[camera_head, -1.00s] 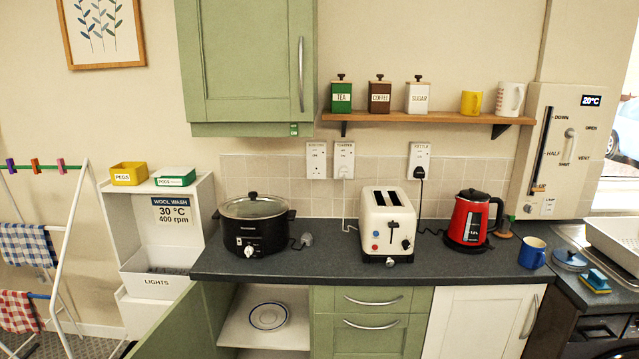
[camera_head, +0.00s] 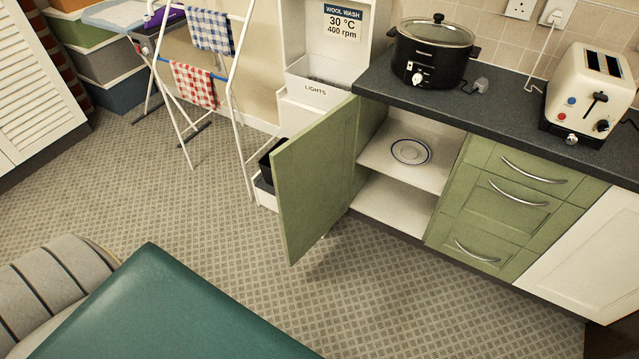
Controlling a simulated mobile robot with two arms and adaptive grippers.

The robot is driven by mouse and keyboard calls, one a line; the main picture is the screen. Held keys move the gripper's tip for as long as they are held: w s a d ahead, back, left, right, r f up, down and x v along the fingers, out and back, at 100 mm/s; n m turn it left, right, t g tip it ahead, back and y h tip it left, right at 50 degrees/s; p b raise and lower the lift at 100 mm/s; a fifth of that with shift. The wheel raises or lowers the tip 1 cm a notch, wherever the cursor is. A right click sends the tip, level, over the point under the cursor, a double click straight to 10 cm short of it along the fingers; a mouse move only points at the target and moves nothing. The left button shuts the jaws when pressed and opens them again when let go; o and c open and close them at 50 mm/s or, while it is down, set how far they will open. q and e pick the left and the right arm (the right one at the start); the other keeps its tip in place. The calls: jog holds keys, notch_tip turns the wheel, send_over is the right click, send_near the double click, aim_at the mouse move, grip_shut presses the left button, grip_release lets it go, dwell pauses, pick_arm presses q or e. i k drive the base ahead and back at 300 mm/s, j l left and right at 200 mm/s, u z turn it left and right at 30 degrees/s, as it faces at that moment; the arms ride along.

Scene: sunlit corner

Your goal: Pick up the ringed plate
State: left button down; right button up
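The ringed plate (camera_head: 410,151) is white with a blue ring. It lies flat on the upper white shelf (camera_head: 375,158) inside the open base cupboard, below the worktop. The cupboard's green door (camera_head: 312,182) stands open, swung out to the left of the opening. Neither of my grippers shows in the view.
A black slow cooker (camera_head: 432,50) and a cream toaster (camera_head: 592,95) stand on the dark worktop (camera_head: 490,111). A drying rack (camera_head: 215,85) stands at the back left. A green padded surface (camera_head: 160,310) fills the lower left. Patterned floor (camera_head: 400,290) before the cupboard is clear.

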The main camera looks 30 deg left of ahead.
aim_at(406, 150)
jog(key=j+z, duration=0.1)
jog(key=j, duration=0.45)
jog(key=j+z, duration=0.15)
jog(key=j, duration=0.4)
jog(key=j+z, duration=0.1)
jog(key=j, duration=0.45)
jog(key=j+z, duration=0.15)
jog(key=j, duration=0.45)
jog(key=j+z, duration=0.1)
jog(key=j, duration=0.45)
jog(key=k+j+z, duration=0.15)
jog(key=j, duration=0.35)
jog(key=j+z, duration=0.1)
jog(key=j, duration=0.45)
jog(key=k+j+z, duration=0.15)
jog(key=j, duration=0.4)
jog(key=l+u, duration=0.1)
jog(key=u, duration=0.5)
jog(key=i+l+u, duration=0.25)
jog(key=l, duration=0.15)
jog(key=l+u, duration=0.3)
jog(key=l, duration=0.15)
jog(key=i+l+u, duration=0.25)
jog(key=l, duration=0.25)
jog(key=k, duration=0.1)
